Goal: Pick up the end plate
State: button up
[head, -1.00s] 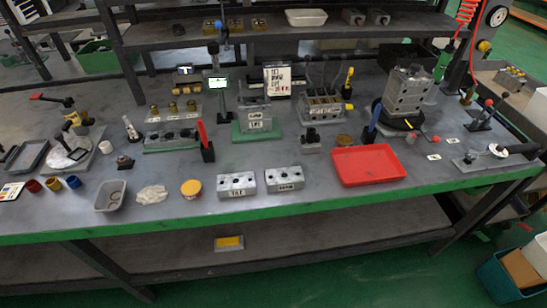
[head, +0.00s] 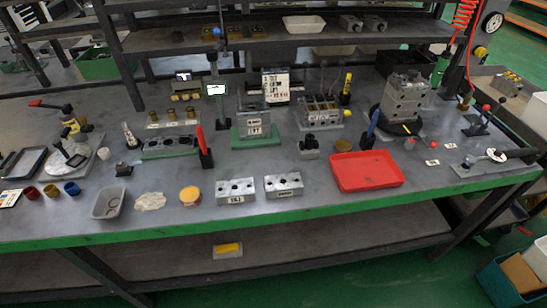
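I cannot tell for certain which thing is the end plate. Two grey metal blocks with holes on top and labels on the front lie near the green front edge of the bench: the left block (head: 236,187) and the right block (head: 284,182). A grey block (head: 254,123) sits on a green stand in the middle. A larger grey stacked block (head: 405,96) stands on a round dark base at the right. My gripper is not in view.
A red tray (head: 366,171) lies right of the two labelled blocks. A grey tray (head: 108,203), a cloth (head: 150,201) and a yellow-topped round tin (head: 190,196) lie to their left. Upright tools and a screen (head: 216,89) stand behind. A shelf (head: 290,43) spans the back.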

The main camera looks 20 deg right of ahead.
aim_at(254, 109)
jog(key=i+l, duration=0.15)
jog(key=i, duration=0.15)
jog(key=i+l+u, duration=0.2)
jog(key=u, duration=0.25)
jog(key=i+l+u, duration=0.25)
jog(key=u, duration=0.45)
